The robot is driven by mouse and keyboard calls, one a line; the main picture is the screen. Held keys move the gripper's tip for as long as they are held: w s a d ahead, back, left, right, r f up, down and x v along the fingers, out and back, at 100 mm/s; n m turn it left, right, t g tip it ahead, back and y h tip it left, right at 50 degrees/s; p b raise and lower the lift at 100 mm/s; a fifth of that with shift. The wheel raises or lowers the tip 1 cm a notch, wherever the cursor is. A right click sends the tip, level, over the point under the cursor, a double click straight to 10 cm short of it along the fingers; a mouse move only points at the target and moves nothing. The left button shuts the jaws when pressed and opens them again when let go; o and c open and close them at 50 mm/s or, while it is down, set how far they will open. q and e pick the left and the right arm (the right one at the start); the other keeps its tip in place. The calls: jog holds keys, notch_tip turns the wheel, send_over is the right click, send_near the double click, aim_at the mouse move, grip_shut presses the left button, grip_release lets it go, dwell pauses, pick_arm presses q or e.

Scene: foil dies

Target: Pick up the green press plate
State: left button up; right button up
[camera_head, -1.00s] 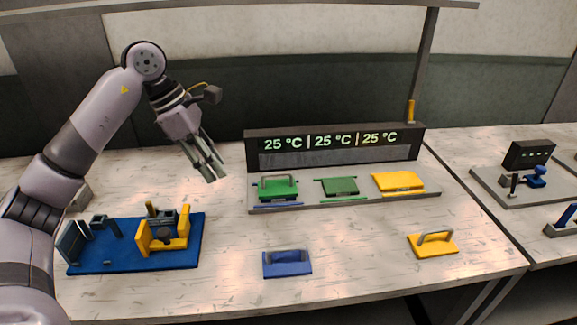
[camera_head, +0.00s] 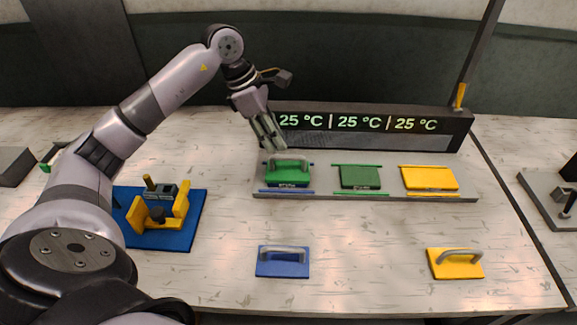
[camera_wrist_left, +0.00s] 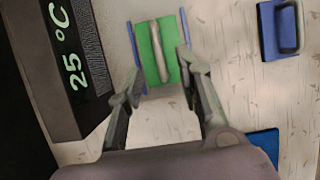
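The green press plate (camera_head: 289,177) with a grey bar handle sits on the leftmost station of the heater rack, between blue rails. In the left wrist view the green plate (camera_wrist_left: 157,56) lies beyond the fingertips, its handle running lengthwise between them. My left gripper (camera_head: 270,147) is just behind and above the plate in the head view. Its two fingers (camera_wrist_left: 159,76) are spread apart and hold nothing. I cannot tell that either finger touches the handle. My right gripper is not in view.
The rack (camera_head: 370,196) also holds a flat green piece (camera_head: 360,177) and a yellow piece (camera_head: 430,178). The temperature display (camera_head: 375,128) stands close behind. A blue handled plate (camera_head: 283,262) and a yellow one (camera_head: 456,264) lie in front. A blue fixture (camera_head: 178,240) is at left.

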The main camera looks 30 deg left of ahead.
aim_at(288, 157)
pick_arm(q)
jog(key=x, duration=0.2)
jog(key=shift+d+f, duration=0.2)
jog(key=shift+f, duration=0.15)
jog(key=shift+d+f+p, duration=0.1)
jog(key=shift+f+p, duration=0.05)
jog(key=shift+p, duration=0.2)
jog(key=p+x, duration=0.1)
jog(key=x, duration=0.3)
jog(key=shift+w+f+p, duration=0.25)
jog(key=shift+w+p, duration=0.05)
jog(key=shift+p, duration=0.1)
jog(key=shift+f, duration=0.2)
jog(key=shift+c, duration=0.5)
grip_shut()
jog(key=shift+w+r, duration=0.1)
jog(key=shift+r, duration=0.05)
